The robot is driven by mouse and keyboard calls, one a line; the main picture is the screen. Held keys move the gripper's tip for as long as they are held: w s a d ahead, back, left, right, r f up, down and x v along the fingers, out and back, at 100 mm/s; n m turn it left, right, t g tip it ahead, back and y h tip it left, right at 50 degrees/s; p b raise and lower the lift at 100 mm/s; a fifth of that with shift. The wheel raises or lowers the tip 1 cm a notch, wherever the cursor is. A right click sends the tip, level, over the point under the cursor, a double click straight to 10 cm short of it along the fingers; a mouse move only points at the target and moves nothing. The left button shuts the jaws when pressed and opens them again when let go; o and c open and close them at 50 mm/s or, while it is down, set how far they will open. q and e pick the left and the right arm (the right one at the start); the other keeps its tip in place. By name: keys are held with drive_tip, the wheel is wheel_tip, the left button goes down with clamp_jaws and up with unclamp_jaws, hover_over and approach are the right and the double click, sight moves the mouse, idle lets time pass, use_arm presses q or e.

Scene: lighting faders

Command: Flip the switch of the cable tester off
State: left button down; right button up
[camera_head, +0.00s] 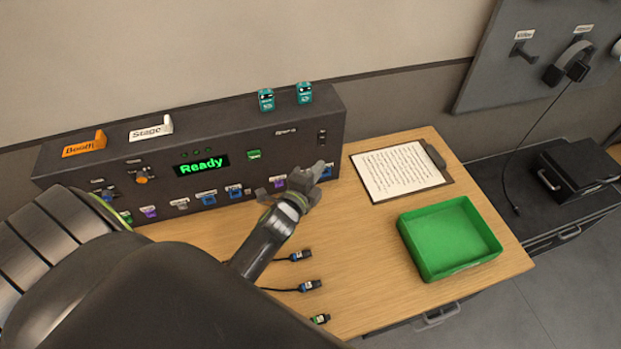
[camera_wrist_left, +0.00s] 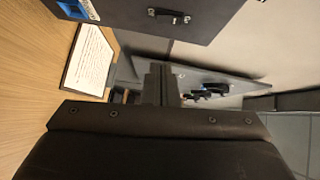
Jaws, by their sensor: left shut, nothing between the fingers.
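The long dark console (camera_head: 225,125) with a green "Ready" display (camera_head: 201,165) stands at the back of the wooden table; I take it to be the cable tester. A small dark switch (camera_head: 322,137) is on its front at the upper right. It seems to show in the left wrist view as a small black fitting (camera_wrist_left: 168,15); its position is too small to tell. My left gripper (camera_head: 310,175) is shut and empty, in front of the panel's lower right, below the switch. Its fingers (camera_wrist_left: 161,84) also show in the wrist view, apart from the switch.
A clipboard (camera_head: 400,171) and a green tray (camera_head: 449,240) lie on the right of the table (camera_head: 375,285). Cable plugs (camera_head: 309,286) lie near the front. Two teal boxes (camera_head: 304,93) and labels (camera_head: 151,129) stand on the console. A headset (camera_head: 568,65) hangs at right.

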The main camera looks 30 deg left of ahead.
sight(322, 140)
use_arm(q)
drive_tip(key=w+a, duration=0.1)
drive_tip(key=w, duration=0.1)
drive_tip(key=w+a+b, duration=0.1)
drive_tip(key=w, duration=0.1)
drive_tip(key=w+a+f, duration=0.1)
drive_tip(key=w, duration=0.2)
drive_tip(key=shift+w+a+b, duration=0.1)
drive_tip(key=shift+a+b, duration=0.05)
drive_tip(key=shift+b, duration=0.2)
